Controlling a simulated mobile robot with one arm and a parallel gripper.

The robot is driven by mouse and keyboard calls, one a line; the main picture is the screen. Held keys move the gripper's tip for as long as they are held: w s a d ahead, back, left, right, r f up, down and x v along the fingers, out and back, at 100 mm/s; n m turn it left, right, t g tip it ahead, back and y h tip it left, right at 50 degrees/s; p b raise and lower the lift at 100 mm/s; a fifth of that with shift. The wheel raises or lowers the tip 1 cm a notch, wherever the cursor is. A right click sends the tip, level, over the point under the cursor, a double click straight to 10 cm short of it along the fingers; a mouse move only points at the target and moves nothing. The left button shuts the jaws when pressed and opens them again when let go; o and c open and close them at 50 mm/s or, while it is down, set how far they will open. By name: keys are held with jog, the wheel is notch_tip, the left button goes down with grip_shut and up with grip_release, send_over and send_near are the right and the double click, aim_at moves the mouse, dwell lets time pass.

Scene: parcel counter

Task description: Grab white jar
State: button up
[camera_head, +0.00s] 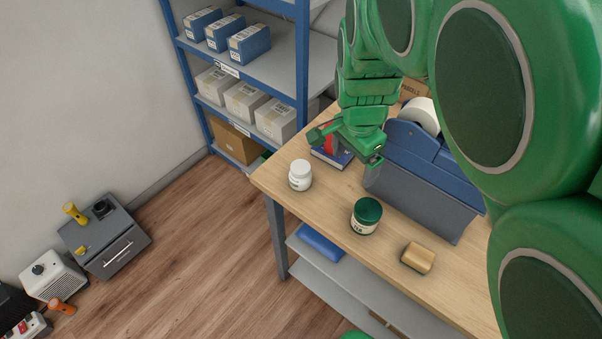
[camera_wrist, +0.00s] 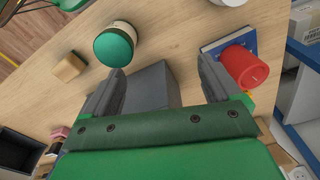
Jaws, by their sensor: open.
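The white jar (camera_head: 300,175) stands upright near the left corner of the wooden counter in the head view. In the wrist view, a white round shape at the top edge (camera_wrist: 228,2), mostly cut off, appears to be this jar. My gripper (camera_head: 346,147) is above the counter, to the right of and farther back than the jar. In the wrist view its two fingers (camera_wrist: 160,85) are spread apart with nothing held between them.
A green-lidded jar (camera_head: 367,215) and a tan sponge-like block (camera_head: 418,258) stand nearer the front. A blue book (camera_head: 332,158) with a red cylinder (camera_wrist: 246,67) on it lies by my gripper. A grey-blue bin (camera_head: 420,185) stands right.

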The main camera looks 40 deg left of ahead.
aim_at(300, 166)
jog(key=a+f+n, duration=0.1)
jog(key=a, duration=0.3)
jog(key=s+a+f+n, duration=0.1)
jog(key=a+n, duration=0.1)
jog(key=a, duration=0.2)
jog(key=a+f+n, duration=0.2)
jog(key=a, duration=0.2)
jog(key=shift+s+g, duration=0.3)
jog(key=shift+a+f, duration=0.15)
jog(key=shift+f, duration=0.3)
jog(key=shift+s+f, duration=0.2)
jog(key=shift+f, duration=1.55)
jog(key=shift+s+f, duration=0.2)
jog(key=shift+f, duration=1.55)
jog(key=shift+c, duration=0.5)
jog(key=c, duration=1.1)
jog(key=shift+c, duration=0.2)
jog(key=shift+r, duration=0.1)
